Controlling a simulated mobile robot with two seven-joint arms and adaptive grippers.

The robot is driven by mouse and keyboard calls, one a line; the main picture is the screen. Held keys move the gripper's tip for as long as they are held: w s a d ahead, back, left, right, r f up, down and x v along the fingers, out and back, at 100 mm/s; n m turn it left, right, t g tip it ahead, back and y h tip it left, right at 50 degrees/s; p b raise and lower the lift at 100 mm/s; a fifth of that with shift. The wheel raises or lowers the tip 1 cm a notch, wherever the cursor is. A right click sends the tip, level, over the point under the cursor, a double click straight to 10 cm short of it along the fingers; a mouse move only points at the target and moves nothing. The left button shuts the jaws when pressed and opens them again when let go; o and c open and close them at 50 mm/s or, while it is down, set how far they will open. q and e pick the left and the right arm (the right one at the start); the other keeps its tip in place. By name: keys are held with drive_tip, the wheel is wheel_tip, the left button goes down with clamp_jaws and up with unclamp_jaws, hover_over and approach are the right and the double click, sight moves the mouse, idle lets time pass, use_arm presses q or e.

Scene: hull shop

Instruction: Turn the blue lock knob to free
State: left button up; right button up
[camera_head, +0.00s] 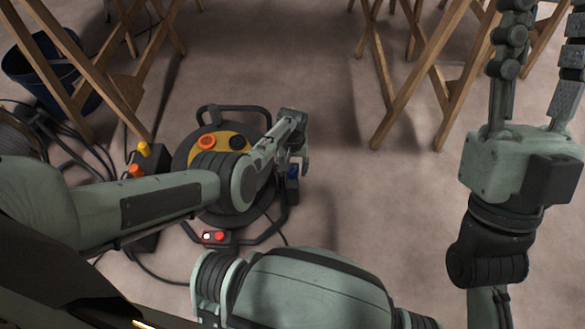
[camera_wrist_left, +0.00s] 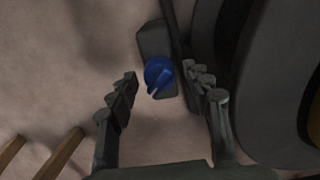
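The blue lock knob (camera_head: 293,172) is on a small dark box at the right side of a round floor machine (camera_head: 187,160). In the left wrist view the knob (camera_wrist_left: 158,74) has a raised grip bar slanting toward lower left, and it sits on a dark grey housing (camera_wrist_left: 155,38). My left gripper (camera_head: 297,150) is by the knob; its fingers (camera_wrist_left: 165,84) are open, one on each side of the knob in the picture. I see gaps on both sides; the depth gap is unclear. My right gripper (camera_head: 543,60) is open, empty, raised at the right.
The machine carries orange and black caps on a yellow plate (camera_head: 233,139), and a red-button box (camera_head: 216,237) on its front frame. Wooden trestle legs (camera_head: 430,75) stand behind. A blue bucket (camera_head: 30,65) and cables are at left. The middle floor is clear.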

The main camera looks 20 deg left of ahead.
sight(292, 169)
use_arm(q)
drive_tip(key=shift+r, duration=0.1)
wheel_tip(292, 169, up, 12)
idle(0.8)
idle(0.4)
